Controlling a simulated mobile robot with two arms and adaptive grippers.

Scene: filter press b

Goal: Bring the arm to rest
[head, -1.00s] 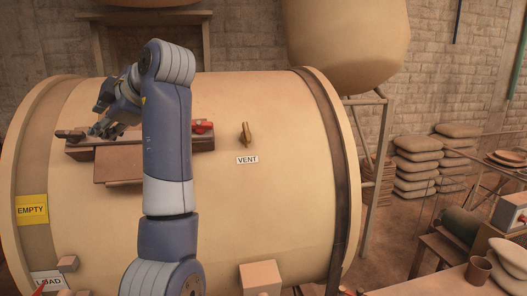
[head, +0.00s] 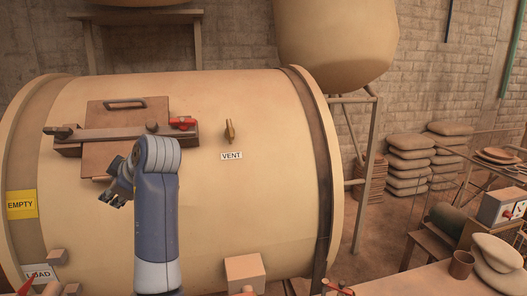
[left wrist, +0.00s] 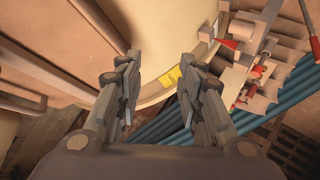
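My left arm rises from the bottom of the head view in front of a large beige drum. Its gripper (head: 113,193) hangs at the arm's left, below a crossbar (head: 105,133) and in front of the drum. In the left wrist view the two fingers (left wrist: 160,85) are spread apart with nothing between them, so the gripper is open and empty. A yellow label (left wrist: 171,77) on the drum shows between and beyond the fingers. My right gripper is in neither view.
The drum (head: 255,190) carries a brown hatch plate with a handle (head: 125,103), a red catch (head: 183,123), a vent lever (head: 229,131) and a yellow EMPTY sign (head: 21,204). Blue pipes (left wrist: 175,150) run below in the wrist view. A table with a brown cup (head: 461,264) stands right.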

